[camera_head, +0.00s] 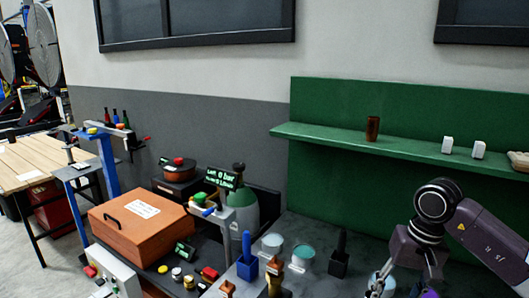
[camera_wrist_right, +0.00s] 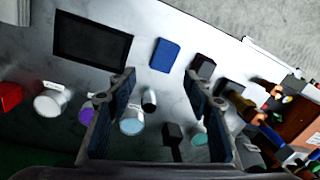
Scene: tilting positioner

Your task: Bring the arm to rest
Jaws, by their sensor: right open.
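My right arm (camera_head: 435,205) comes in from the right edge of the head view. It is bent, with its wrist hanging over the grey bench at the lower right. My right gripper (camera_wrist_right: 160,75) shows in the right wrist view with its two fingers wide apart. Nothing is held between them. Beyond the fingers lie the bench top and several small items, apart from the gripper as far as I can tell. The gripper's fingertips are not clear in the head view. My left arm and gripper are not in view.
The bench bears a teal-topped jar (camera_head: 303,254), a black holder (camera_head: 339,257) and a blue holder (camera_head: 247,266). A green shelf (camera_head: 335,138) runs along the wall behind. A black-framed panel (camera_wrist_right: 92,42) and a blue block (camera_wrist_right: 164,55) lie beyond the gripper. An orange-brown box (camera_head: 139,226) stands left.

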